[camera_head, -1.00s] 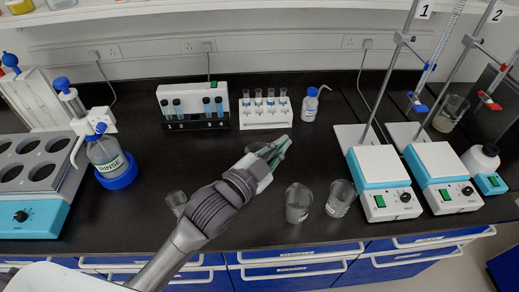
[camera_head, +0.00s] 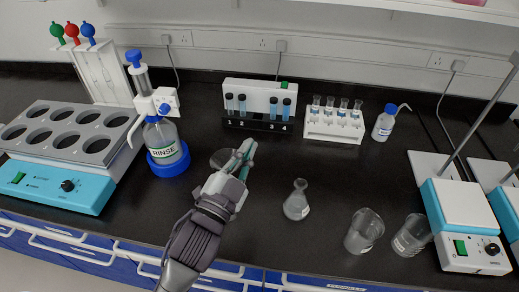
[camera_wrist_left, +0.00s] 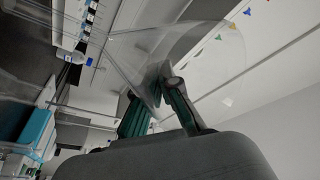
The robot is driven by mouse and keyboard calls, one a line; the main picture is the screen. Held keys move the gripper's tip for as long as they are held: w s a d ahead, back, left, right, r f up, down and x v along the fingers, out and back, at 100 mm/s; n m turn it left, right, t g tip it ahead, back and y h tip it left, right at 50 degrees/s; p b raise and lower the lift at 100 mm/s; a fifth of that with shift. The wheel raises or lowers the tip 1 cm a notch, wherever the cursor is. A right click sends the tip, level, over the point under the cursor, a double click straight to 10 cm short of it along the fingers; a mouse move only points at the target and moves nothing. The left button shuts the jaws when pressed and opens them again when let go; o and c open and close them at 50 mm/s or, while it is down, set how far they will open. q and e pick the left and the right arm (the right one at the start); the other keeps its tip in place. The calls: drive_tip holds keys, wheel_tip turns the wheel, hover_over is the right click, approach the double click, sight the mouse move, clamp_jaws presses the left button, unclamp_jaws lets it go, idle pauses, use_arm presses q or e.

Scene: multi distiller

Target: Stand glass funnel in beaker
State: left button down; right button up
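My left gripper (camera_head: 245,155) is shut on the clear glass funnel (camera_head: 222,159), above the bench. The funnel's wide cone (camera_wrist_left: 215,50) fills much of the left wrist view, with the dark green fingers closed on its narrow part. In the head view the gripper hides most of the funnel; only its rim shows, to the left of the fingers. Two empty-looking glass beakers stand upright at the front right, the left one (camera_head: 364,232) and the right one (camera_head: 412,236), both apart from the gripper. My right gripper is not in view.
A conical flask (camera_head: 297,202) stands between gripper and beakers. A RINSE bottle (camera_head: 163,142) stands left of the gripper. A tube rack (camera_head: 258,108), a white rack (camera_head: 335,123) and a small bottle (camera_head: 384,124) are behind. A hotplate (camera_head: 465,225) is right of the beakers.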

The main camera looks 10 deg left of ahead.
use_arm(q)
drive_tip(key=shift+s+a+f, duration=0.1)
drive_tip(key=shift+a+f, duration=0.05)
drive_tip(key=shift+a, duration=0.4)
drive_tip(key=shift+a+f, duration=0.1)
drive_tip(key=shift+a, duration=0.1)
drive_tip(key=shift+f+y+b, duration=0.15)
drive_tip(key=shift+y+b, duration=0.15)
wheel_tip(320, 180, down, 5)
drive_tip(key=b, duration=0.5)
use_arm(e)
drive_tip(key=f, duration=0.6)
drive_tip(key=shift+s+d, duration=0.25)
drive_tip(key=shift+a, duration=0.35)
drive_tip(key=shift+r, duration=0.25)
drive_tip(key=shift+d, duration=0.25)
